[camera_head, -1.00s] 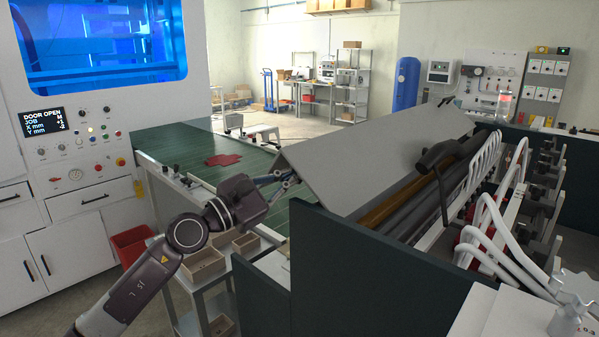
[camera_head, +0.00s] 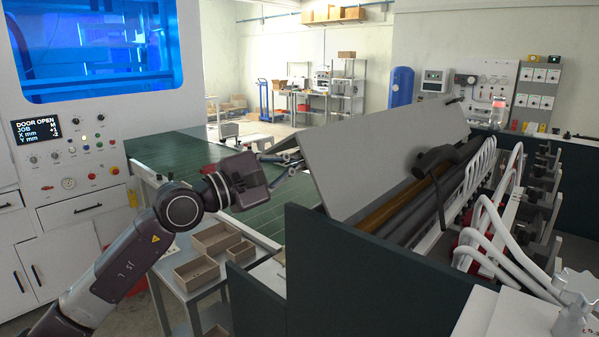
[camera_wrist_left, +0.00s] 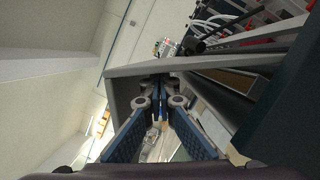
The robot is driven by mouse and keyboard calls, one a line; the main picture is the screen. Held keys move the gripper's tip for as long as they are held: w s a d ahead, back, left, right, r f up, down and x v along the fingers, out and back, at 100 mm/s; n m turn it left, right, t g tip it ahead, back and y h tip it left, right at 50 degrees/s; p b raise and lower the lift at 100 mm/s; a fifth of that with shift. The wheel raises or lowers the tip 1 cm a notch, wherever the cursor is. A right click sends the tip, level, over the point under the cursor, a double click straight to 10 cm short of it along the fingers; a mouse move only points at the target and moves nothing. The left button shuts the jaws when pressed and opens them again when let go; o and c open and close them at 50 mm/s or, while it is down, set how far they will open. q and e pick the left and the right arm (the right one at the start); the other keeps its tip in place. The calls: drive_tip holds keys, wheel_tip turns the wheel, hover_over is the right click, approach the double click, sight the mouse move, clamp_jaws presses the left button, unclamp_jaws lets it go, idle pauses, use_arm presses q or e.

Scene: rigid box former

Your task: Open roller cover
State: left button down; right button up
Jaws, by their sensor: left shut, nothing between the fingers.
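The roller cover (camera_head: 365,155) is a grey flat panel on the machine. It stands tilted up, its free edge raised toward the left, and the rollers (camera_head: 392,212) show on its right side. My left gripper (camera_head: 300,160) is at the left face of the cover, by its near end. In the left wrist view my left gripper (camera_wrist_left: 158,84) is shut and empty, its tips close to the grey cover edge (camera_wrist_left: 125,72). I cannot tell if they touch. My right gripper is not in view.
A dark lever (camera_head: 436,160) sits above the rollers, with white hoses (camera_head: 482,170) to its right. A dark green machine wall (camera_head: 370,275) stands in front. Small open boxes (camera_head: 197,271) lie on a cart below my left arm. A green table (camera_head: 170,150) lies behind.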

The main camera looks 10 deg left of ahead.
use_arm(q)
drive_tip(key=s+d+r+m+b, duration=0.1)
drive_tip(key=s+d+m+b, duration=0.1)
drive_tip(key=d+m, duration=0.1)
drive_tip(key=s+d+r+m+g+b, duration=0.1)
drive_tip(key=d+m, duration=0.1)
drive_tip(key=shift+s+r, duration=0.15)
drive_tip(key=shift+r, duration=0.2)
drive_tip(key=shift+s+d+r+m+g+y+b, duration=0.15)
drive_tip(key=shift+s+d+m+y+b, duration=0.15)
drive_tip(key=shift+d+m+b, duration=0.2)
drive_tip(key=shift+s+d+r+m+g+y+b, duration=0.1)
drive_tip(key=shift+s+d+m+g+y+b, duration=0.1)
drive_tip(key=shift+s+d+m+b, duration=0.3)
drive_tip(key=shift+w, duration=0.1)
drive_tip(key=shift+a, duration=0.1)
